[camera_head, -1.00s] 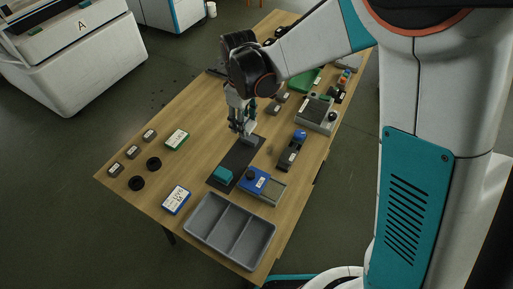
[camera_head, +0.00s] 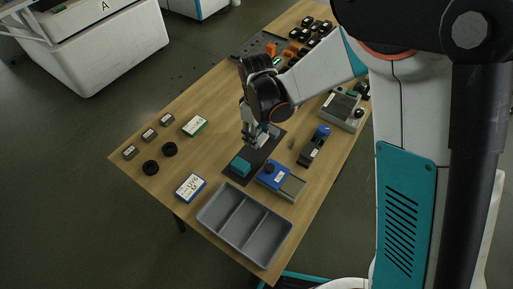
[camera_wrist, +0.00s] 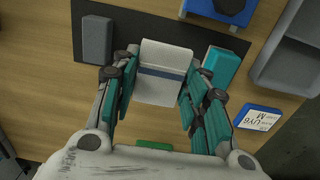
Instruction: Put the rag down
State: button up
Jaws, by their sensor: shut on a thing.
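The rag (camera_wrist: 163,58) is pale grey-white with a blue band across it, seen in the wrist view between my fingertips. My gripper (camera_wrist: 160,80) is shut on it, a teal-padded finger at each side. In the head view my gripper (camera_head: 255,142) is over the dark mat (camera_head: 233,175) on the table, and the rag is mostly hidden there. In the wrist view the rag overlaps the edge of the mat (camera_wrist: 140,20). I cannot tell whether it touches the surface. A grey block (camera_wrist: 97,40) and a teal block (camera_wrist: 222,68) lie on either side of it.
A grey divided tray (camera_head: 212,219) is at the table's near end. A blue-and-grey device (camera_head: 281,180) and a dark holder (camera_head: 313,148) stand to the right of the mat. A blue-framed card (camera_head: 190,187) and a green-framed card (camera_head: 194,125) lie left. Bare wood surrounds these.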

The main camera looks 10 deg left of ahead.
aim_at(256, 151)
jog(key=shift+f+b, duration=0.95)
jog(key=shift+f, duration=2.25)
jog(key=shift+f, duration=0.1)
jog(key=o, duration=1.1)
notch_tip(256, 151, up, 12)
jog(key=p, duration=0.4)
jog(key=shift+p, duration=0.3)
